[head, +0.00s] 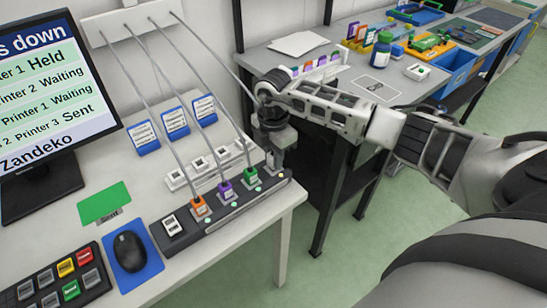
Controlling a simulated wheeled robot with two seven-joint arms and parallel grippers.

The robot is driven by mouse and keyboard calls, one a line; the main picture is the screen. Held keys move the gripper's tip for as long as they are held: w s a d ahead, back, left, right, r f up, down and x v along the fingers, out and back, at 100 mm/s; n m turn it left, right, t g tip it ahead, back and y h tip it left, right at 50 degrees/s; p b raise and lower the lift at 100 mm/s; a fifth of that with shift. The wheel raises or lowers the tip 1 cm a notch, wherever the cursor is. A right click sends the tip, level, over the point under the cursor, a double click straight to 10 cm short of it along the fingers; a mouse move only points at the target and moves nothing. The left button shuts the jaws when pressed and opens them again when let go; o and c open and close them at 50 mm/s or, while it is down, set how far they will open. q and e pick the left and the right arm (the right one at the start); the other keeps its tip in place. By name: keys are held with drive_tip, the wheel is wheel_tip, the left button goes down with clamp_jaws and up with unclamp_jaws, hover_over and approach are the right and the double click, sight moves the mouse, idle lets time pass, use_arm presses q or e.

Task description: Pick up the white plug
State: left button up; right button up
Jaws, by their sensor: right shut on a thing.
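My right gripper (272,160) points down over the right end of a dark socket strip (240,205) near the table's front right corner. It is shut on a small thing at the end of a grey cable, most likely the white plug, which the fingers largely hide. I cannot tell whether it touches the strip. An orange plug (198,206), a purple plug (224,189) and a green plug (249,176) stand in a row on the strip, left of the gripper, each with a grey cable. My left gripper is not in view.
Several white sockets (176,179) lie behind the strip, with blue-framed cards (175,121) farther back. Cables hang from a white wall bar (130,22). A monitor (45,90), mouse (130,250) and keypad (58,280) occupy the left. A second table (400,95) stands back right.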

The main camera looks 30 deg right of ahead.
wheel_tip(320, 180, up, 3)
drive_tip(key=shift+s+a+f, duration=0.1)
drive_tip(key=shift+a+f, duration=0.05)
drive_tip(key=s+a+r+b, duration=0.1)
drive_tip(key=s+a+r, duration=0.8)
drive_tip(key=a, duration=0.1)
drive_tip(key=shift+s+r+b, duration=0.2)
drive_tip(key=shift+b, duration=0.1)
